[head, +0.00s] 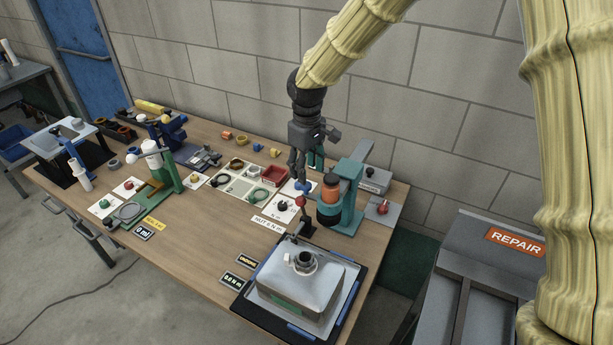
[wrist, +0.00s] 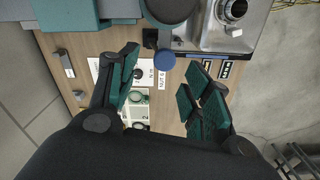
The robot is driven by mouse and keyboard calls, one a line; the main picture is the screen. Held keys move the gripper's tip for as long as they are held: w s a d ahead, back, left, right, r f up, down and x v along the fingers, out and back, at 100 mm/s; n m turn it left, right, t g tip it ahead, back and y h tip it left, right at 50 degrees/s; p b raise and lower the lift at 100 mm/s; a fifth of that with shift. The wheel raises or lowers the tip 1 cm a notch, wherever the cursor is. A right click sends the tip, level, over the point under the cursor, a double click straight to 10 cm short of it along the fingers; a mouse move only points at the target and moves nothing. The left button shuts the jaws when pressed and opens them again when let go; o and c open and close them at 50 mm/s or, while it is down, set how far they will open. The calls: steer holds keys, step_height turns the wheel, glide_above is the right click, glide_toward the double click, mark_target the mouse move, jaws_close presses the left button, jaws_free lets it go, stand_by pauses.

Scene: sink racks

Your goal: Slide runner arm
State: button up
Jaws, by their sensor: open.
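A teal stand (head: 350,205) with an orange-and-dark cylinder (head: 329,196) stands near the table's back right. A blue knob (head: 304,187) and a red ball (head: 300,201) on a dark post (head: 307,224) sit just left of it. I cannot tell which part is the runner arm. My gripper (head: 297,172) points down just above and beside the blue knob. In the wrist view my gripper (wrist: 162,88) is open and empty; the blue round knob (wrist: 166,60) shows between and beyond the fingers, with no clear contact. Part of the teal stand (wrist: 65,14) shows at the top left.
A grey sink-like box (head: 300,285) on a dark tray stands at the front right. White cards with small parts (head: 240,187) lie mid-table. A green stand (head: 163,170) is at the left. A grey REPAIR bin (head: 490,250) is beside the table. The table's front middle is clear.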

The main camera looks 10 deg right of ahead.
step_height(320, 180, up, 8)
stand_by(0.4)
steer(key=shift+f, duration=0.1)
